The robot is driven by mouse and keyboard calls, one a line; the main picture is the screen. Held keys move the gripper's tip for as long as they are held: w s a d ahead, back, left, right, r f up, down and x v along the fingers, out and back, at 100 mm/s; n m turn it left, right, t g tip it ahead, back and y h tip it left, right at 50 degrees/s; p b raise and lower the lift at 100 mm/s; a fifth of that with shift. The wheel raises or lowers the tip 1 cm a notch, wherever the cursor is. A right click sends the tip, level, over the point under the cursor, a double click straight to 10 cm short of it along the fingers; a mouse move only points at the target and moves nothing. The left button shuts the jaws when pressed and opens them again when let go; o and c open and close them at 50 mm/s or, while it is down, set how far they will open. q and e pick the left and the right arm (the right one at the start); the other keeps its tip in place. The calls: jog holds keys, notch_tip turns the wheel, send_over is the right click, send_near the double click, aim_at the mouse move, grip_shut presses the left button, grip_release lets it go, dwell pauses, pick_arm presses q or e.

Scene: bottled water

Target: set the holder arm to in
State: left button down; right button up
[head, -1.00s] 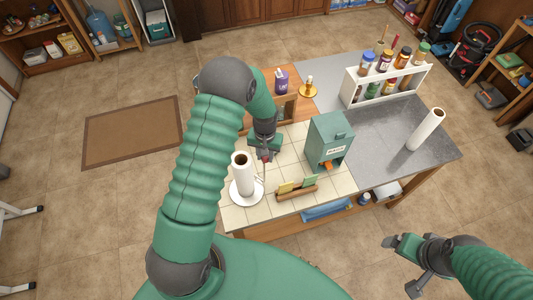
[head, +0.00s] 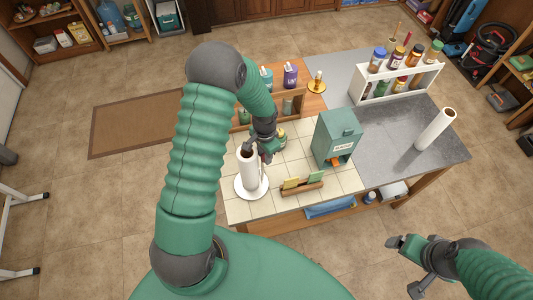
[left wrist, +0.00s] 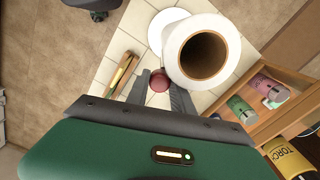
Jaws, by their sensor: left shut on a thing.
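The paper towel roll (head: 249,172) stands upright on its white round holder base (head: 240,189), on the tiled part of the counter. It also shows from above in the left wrist view (left wrist: 226,37). My left gripper (head: 266,157) is just right of the roll's upper part. In the left wrist view its fingers (left wrist: 158,93) are shut on the dark red knob (left wrist: 159,80) of the holder arm, close beside the roll. The rest of the holder arm is mostly hidden. My right gripper (head: 398,243) is at lower right, away from the counter; its jaw opening is unclear.
A green dispenser (head: 338,138) stands right of the roll, with a wooden card stand (head: 303,188) in front. A wooden shelf unit with bottles, including a purple one (head: 290,75), is behind. A spice rack (head: 395,85) and another white roll (head: 435,129) stand at right.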

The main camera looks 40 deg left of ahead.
pick_arm(q)
jog(key=shift+a, duration=0.1)
dwell(0.3)
jog(key=c, duration=1.2)
grip_release()
jog(key=shift+o, duration=0.5)
notch_tip(320, 180, up, 17)
jog(key=b, duration=0.3)
jog(key=shift+b, duration=0.35)
jog(key=shift+w+a+f, duration=0.1)
jog(key=shift+f, duration=0.05)
